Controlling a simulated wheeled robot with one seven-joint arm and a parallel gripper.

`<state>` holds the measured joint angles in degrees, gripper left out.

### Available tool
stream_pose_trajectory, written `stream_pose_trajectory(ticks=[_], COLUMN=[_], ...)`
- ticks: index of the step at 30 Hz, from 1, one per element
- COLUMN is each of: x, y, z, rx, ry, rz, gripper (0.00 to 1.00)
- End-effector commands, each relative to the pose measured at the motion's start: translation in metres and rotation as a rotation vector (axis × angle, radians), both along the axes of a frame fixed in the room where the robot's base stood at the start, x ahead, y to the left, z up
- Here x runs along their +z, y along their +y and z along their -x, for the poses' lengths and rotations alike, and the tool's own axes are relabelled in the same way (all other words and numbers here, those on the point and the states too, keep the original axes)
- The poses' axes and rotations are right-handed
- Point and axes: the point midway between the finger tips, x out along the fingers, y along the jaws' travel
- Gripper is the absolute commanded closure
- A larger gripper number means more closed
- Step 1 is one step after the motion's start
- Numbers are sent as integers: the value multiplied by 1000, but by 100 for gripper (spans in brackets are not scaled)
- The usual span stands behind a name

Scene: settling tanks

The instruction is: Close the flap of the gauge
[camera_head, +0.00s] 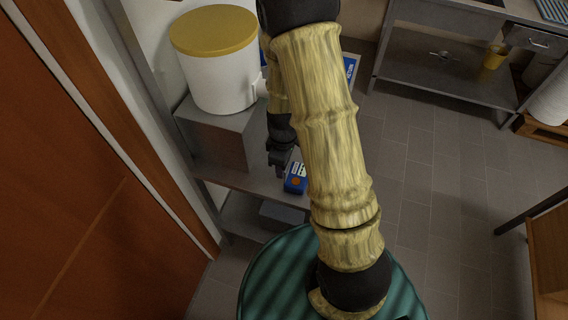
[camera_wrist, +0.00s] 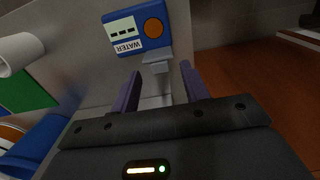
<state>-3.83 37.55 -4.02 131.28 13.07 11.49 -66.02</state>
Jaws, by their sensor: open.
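The gauge (camera_wrist: 139,27) is a blue box with a white readout panel, an orange round spot and a label reading WATER. In the head view, the gauge (camera_head: 296,178) sits on the metal bench, partly covered by my arm. A light grey plate, seemingly the flap (camera_wrist: 157,64), sticks out at the gauge's edge nearest my gripper. My gripper (camera_wrist: 160,88) is open and empty, with the plate just beyond and between its fingertips. I cannot tell whether it touches. In the head view, my gripper (camera_head: 279,160) is just left of the gauge.
A white tank with a yellow lid (camera_head: 218,62) stands on a grey block (camera_head: 215,132) behind my gripper. The bench (camera_head: 245,180) has a lower shelf with a grey box (camera_head: 281,215). An orange-brown panel (camera_head: 75,190) stands at left. Tiled floor (camera_head: 430,190) is open at right.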

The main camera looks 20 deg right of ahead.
Motion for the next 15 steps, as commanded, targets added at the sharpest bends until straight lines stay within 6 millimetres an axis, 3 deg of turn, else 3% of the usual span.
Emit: stream_pose_trajectory(ticks=[5, 14, 15], x=[-13, -14, -14], y=[0, 0, 0], z=[1, 0, 0], rx=[-1, 0, 0], ry=[1, -1, 0], rz=[0, 1, 0], gripper=[55, 55, 62])
